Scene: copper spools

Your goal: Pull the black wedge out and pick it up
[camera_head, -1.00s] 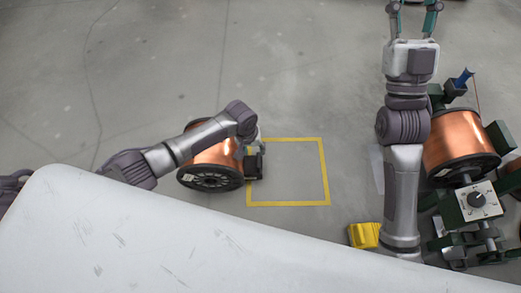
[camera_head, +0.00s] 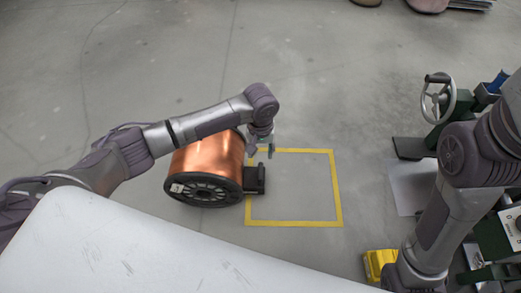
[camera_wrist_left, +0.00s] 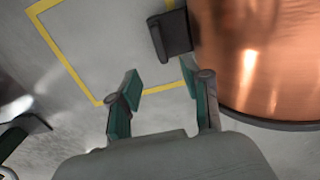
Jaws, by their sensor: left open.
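The black wedge (camera_head: 255,180) lies on the floor against the right side of the copper spool (camera_head: 213,156), by the left edge of the yellow taped square. In the left wrist view the wedge (camera_wrist_left: 171,36) shows beyond the fingertips, beside the spool (camera_wrist_left: 262,50). My left gripper (camera_head: 267,150) is just behind the wedge in the head view. It is open and empty, and its two fingers (camera_wrist_left: 160,83) point toward the wedge without touching it. My right gripper is out of view; only its arm shows at the right.
The yellow taped square (camera_head: 338,190) on the floor is empty inside. A yellow block (camera_head: 379,263) sits at the lower right. A green machine with a handwheel (camera_head: 438,98) stands at the right. A white surface (camera_head: 150,245) fills the lower left foreground.

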